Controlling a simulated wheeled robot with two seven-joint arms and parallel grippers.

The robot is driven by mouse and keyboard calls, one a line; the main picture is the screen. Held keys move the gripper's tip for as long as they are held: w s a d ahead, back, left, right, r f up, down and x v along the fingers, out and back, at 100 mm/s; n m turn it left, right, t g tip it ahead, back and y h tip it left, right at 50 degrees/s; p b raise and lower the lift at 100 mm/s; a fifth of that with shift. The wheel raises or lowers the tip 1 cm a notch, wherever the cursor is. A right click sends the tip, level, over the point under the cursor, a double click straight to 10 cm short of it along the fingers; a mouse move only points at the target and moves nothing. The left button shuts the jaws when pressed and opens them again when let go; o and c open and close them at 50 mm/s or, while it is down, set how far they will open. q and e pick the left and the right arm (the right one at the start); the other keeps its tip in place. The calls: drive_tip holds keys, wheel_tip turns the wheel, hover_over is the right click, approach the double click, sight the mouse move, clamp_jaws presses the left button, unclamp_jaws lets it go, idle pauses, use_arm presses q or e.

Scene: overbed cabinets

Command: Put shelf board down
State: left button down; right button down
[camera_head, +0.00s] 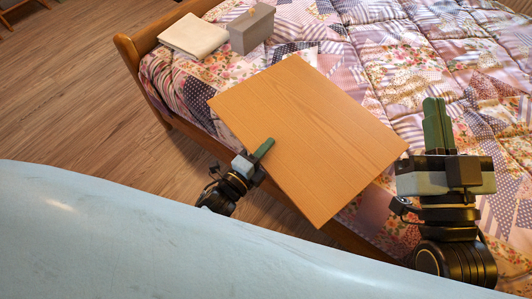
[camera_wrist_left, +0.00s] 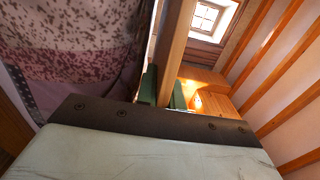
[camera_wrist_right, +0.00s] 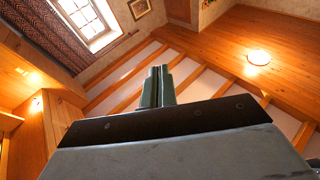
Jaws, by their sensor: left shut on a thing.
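The shelf board (camera_head: 310,135) is a flat, light-brown wooden panel, over the near edge of the bed in the head view. My left gripper (camera_head: 264,150) is shut on the board's near left edge. In the left wrist view the board (camera_wrist_left: 177,45) stands edge-on between the green fingers (camera_wrist_left: 163,90). I cannot tell whether the board touches the quilt. My right gripper (camera_head: 437,125) is to the right of the board and apart from it, with its green fingers together. In the right wrist view its fingers (camera_wrist_right: 158,86) are close together with nothing between them.
The bed has a patchwork quilt (camera_head: 410,60) and a wooden frame (camera_head: 128,50). A grey box (camera_head: 252,30) and a cream flat item (camera_head: 194,36) lie at its upper left corner. The quilt beyond the board is clear. Wooden floor (camera_head: 70,90) is open at the left.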

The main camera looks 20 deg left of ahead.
use_arm(q)
drive_tip(key=shift+f+b, duration=0.35)
drive_tip(key=shift+f, duration=0.55)
use_arm(e)
drive_tip(key=shift+s+r+t+y, duration=0.2)
drive_tip(key=shift+s+r+t, duration=0.2)
drive_tip(key=shift+r+t, duration=0.3)
drive_tip(key=shift+s+r+t+y, duration=0.2)
drive_tip(key=shift+s+r+t, duration=0.15)
drive_tip(key=shift+r+t, duration=0.35)
use_arm(q)
drive_tip(key=shift+f, duration=0.1)
drive_tip(key=shift+f+b, duration=0.15)
drive_tip(key=shift+b, duration=0.15)
drive_tip(key=c, duration=1.5)
unclamp_jaws()
use_arm(e)
drive_tip(key=shift+r, duration=0.15)
